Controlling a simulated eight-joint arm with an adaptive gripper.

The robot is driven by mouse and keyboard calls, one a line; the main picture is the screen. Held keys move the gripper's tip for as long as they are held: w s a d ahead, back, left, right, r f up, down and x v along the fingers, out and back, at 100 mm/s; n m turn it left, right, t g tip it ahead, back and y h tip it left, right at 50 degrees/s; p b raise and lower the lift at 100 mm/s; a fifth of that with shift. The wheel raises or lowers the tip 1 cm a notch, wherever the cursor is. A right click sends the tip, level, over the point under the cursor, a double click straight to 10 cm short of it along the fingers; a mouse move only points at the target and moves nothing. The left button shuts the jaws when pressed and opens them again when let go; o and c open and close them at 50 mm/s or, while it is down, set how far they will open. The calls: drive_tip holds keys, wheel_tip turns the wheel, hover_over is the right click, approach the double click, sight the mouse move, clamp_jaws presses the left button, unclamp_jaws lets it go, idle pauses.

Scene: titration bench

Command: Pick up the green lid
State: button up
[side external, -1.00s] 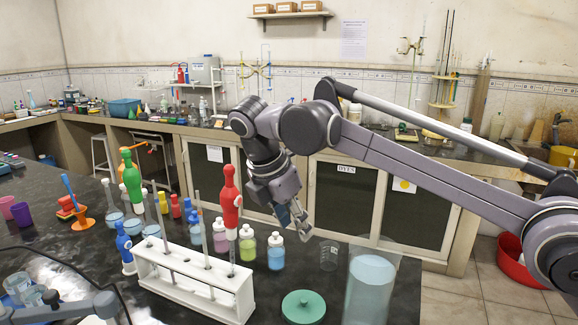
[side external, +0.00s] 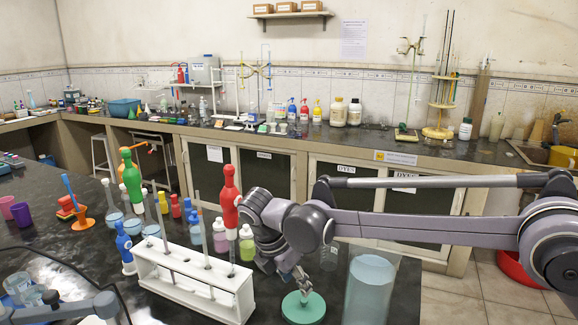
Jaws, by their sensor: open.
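The green lid (side external: 303,310) is a flat round disc with a small knob, lying on the dark bench top (side external: 268,307) near the bottom middle of the side external view. My gripper (side external: 304,292) is open, pointing down, with its fingertips right at the lid's knob. I cannot tell whether the fingers touch the knob. My fingers partly cover the lid's far side.
A white test-tube rack (side external: 200,284) with glass tubes stands left of the lid. A large clear cylinder of pale blue liquid (side external: 368,290) stands close on the right. Behind the rack are red (side external: 229,195) and green (side external: 132,186) bulbs and several small bottles.

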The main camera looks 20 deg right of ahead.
sight(304, 300)
drive_tip(key=shift+x, duration=3.8)
drive_tip(key=shift+a, duration=0.1)
clamp_jaws()
